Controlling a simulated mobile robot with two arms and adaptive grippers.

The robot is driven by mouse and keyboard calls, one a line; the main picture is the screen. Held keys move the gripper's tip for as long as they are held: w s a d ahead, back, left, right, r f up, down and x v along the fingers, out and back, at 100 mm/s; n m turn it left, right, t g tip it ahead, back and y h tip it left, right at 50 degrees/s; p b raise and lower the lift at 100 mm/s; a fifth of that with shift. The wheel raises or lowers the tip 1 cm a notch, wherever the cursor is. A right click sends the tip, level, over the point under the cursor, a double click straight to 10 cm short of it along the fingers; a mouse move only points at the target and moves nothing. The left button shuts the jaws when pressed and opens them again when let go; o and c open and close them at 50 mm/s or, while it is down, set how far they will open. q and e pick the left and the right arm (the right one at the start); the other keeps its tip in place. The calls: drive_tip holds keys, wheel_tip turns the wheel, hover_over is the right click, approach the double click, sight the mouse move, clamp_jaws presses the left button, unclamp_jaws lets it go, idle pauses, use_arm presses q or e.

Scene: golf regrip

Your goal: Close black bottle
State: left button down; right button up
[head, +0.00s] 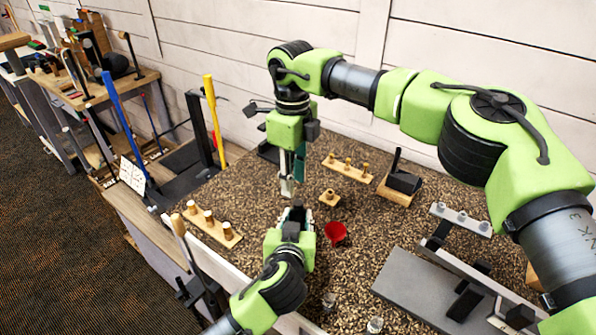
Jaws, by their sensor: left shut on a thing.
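My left gripper (296,213) is low over the speckled worktop (380,225), pointing up and away from me. It is shut on a small dark object that appears to be the black bottle (291,229); the fingers hide most of it. My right gripper (287,188) hangs straight down just above and behind the left one, with its fingertips close over the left fingertips. A small gap seems to separate them. I cannot tell whether the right fingers hold a cap or are empty.
A red cup (336,234) stands just right of my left gripper. Wooden peg racks (212,229) and (347,169) lie left and behind. A small wooden block (330,197) is near. Small clear jars (375,325) stand at the front.

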sight(298, 202)
drive_tip(key=n, duration=0.6)
drive_tip(key=shift+w+d+r, duration=0.15)
drive_tip(key=shift+d+r, duration=0.1)
drive_tip(key=n, duration=0.6)
drive_tip(key=shift+w+d+r, duration=0.2)
drive_tip(key=shift+d+r, duration=0.05)
drive_tip(key=shift+r, duration=0.05)
drive_tip(key=shift+f, duration=0.1)
drive_tip(key=shift+f, duration=3.95)
clamp_jaws()
